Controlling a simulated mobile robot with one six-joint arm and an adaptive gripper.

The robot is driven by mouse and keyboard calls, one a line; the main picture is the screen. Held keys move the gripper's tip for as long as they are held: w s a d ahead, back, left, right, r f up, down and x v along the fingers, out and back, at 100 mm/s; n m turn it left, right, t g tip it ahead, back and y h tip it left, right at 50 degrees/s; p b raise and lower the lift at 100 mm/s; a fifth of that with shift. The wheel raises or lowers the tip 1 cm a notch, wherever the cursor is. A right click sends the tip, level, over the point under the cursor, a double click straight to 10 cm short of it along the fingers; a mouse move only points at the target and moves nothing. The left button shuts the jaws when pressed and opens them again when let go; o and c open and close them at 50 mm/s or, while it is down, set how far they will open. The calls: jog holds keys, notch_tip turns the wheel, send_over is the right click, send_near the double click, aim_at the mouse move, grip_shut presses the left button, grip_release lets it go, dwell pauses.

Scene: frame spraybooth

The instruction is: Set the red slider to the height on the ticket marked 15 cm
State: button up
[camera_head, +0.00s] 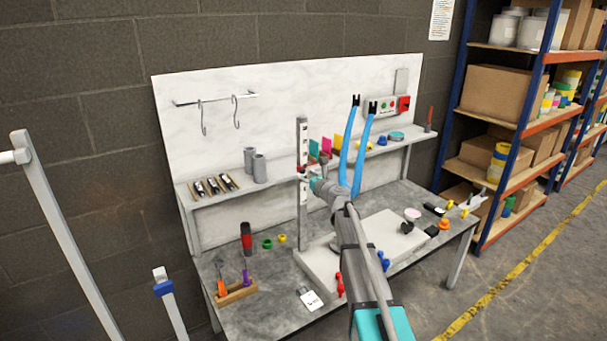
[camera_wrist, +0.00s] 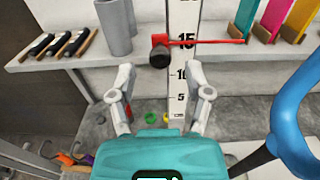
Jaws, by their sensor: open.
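The white scale post (camera_head: 302,135) stands upright on the bench in the head view. In the wrist view the scale (camera_wrist: 181,118) shows 15, 10 and 5. The red slider (camera_wrist: 205,42) has a dark round knob (camera_wrist: 160,57); its thin red bar crosses the scale about level with the 15. My gripper (camera_wrist: 162,97) is open and empty, its fingers apart below the knob and not touching it. In the head view my gripper (camera_head: 308,176) is close to the post and partly hides the slider. A white ticket (camera_head: 310,298) lies at the bench front; its print is too small to read.
A shelf (camera_head: 215,192) runs behind the post, with grey cylinders (camera_head: 259,169) at left and coloured panels (camera_wrist: 274,18) at right. Blue-handled tools (camera_head: 348,140) rise close right of my arm. A pale board (camera_head: 385,232) lies beneath it. The front left bench is partly clear.

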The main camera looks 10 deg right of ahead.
jog(key=v, duration=0.9)
jog(key=shift+s, duration=0.1)
jog(key=s+a+f+n+g+p, duration=0.2)
jog(key=s+a+f+n+g, duration=0.25)
jog(key=s+n, duration=0.5)
jog(key=s+a+f+n+g+p, duration=0.1)
jog(key=s+a+f+n+g, duration=0.35)
jog(key=s+n, duration=0.45)
jog(key=s+d+f+n+g+h+p, duration=0.1)
jog(key=s+d+n+g+h, duration=0.2)
jog(key=s+n, duration=0.3)
jog(key=s+d+f+n+g+h+p, duration=0.2)
jog(key=s+d+n+g+h, duration=0.2)
jog(key=s, duration=0.7)
jog(key=n, duration=0.2)
jog(key=shift+f+n, duration=0.3)
jog(key=shift+n, duration=0.05)
